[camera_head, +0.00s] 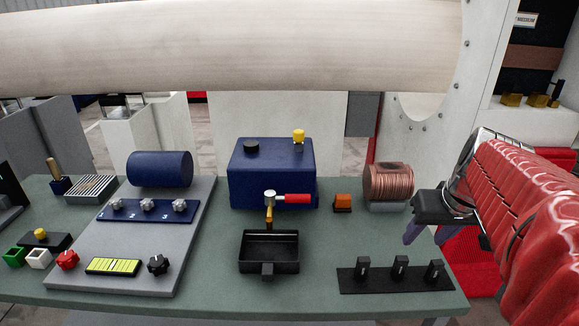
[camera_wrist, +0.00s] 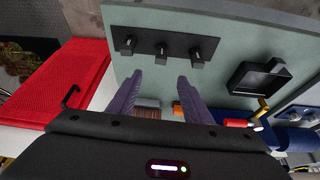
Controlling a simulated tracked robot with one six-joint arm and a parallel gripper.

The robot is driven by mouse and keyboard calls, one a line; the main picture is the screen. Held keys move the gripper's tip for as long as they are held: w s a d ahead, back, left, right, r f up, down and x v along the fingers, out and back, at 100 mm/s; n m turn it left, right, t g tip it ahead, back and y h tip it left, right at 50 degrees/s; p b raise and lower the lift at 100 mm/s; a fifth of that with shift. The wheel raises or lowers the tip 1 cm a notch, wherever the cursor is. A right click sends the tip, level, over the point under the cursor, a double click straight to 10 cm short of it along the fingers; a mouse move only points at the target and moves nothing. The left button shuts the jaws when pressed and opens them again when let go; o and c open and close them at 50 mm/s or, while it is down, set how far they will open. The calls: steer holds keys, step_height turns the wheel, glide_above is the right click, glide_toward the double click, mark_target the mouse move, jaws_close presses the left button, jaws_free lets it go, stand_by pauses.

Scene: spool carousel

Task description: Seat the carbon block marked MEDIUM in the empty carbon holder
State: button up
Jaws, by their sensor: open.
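Three small black blocks stand in a row on a black strip at the bench's front right: left (camera_head: 363,268), middle (camera_head: 400,267) and right (camera_head: 433,269). They carry small pale marks, too small to read, so I cannot tell which is MEDIUM. The row also shows at the top of the wrist view, its middle block there (camera_wrist: 162,51). My gripper (camera_head: 425,239) is open and empty, behind and above the right end of the row. Its purple fingers (camera_wrist: 156,81) show apart in the wrist view. I cannot clearly identify the empty carbon holder.
A black tray (camera_head: 269,265) stands left of the row, with a red-handled tool (camera_head: 292,198) behind it. An orange block (camera_head: 342,202) and a copper coil (camera_head: 388,183) stand at the back. A blue box (camera_head: 245,185) stands behind the tray. Bare green bench surrounds the strip.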

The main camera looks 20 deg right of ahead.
steer(key=shift+f, duration=0.1)
glide_above(403, 259)
steer(key=s, duration=0.2)
step_height(403, 259, down, 8)
steer(key=shift+s+a, duration=0.2)
steer(key=shift+a, duration=0.15)
steer(key=shift+x, duration=2.5)
steer(key=shift+c, duration=0.7)
jaws_close()
